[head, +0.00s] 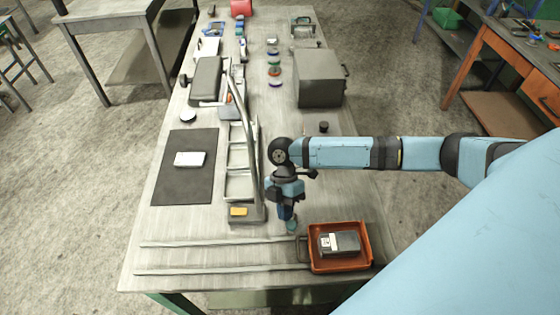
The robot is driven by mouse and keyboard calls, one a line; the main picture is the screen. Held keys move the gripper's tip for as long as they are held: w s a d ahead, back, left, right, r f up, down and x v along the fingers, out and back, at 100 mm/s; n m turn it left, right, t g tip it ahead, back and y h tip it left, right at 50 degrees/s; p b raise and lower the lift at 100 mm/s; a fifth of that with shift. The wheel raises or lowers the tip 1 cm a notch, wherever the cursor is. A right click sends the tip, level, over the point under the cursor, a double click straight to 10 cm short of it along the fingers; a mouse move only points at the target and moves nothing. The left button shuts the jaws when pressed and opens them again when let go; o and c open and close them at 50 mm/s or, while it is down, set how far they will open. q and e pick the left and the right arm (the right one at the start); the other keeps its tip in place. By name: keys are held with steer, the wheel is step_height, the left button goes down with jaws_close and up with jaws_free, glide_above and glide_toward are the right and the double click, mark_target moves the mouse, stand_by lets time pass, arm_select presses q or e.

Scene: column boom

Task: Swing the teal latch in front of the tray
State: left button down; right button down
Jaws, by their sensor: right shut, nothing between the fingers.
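The orange tray (314,262) sits near the front right corner of the table, with a grey-black box (340,242) in it. A dark handle (302,247) is on its left side. The teal latch (292,227) shows as a small piece just above the tray's upper left corner, directly below my right gripper. My right gripper (287,217) points down at it, shut and empty. The fingers partly hide the latch, and I cannot tell if they touch it. My left gripper is not in view.
Two thin rails (220,244) run across the table's front to the tray. A metal rack with a tall slanted bar (240,95) stands just left of my right gripper. A dark mat (183,180) holds a white block (190,159). A grey box (320,78) stands farther back.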

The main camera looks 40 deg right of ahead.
steer(key=shift+s+a+f, duration=0.1)
steer(key=shift+s, duration=0.1)
stand_by(0.5)
steer(key=b+v, duration=0.2)
steer(key=v, duration=1.2)
steer(key=shift+f, duration=0.1)
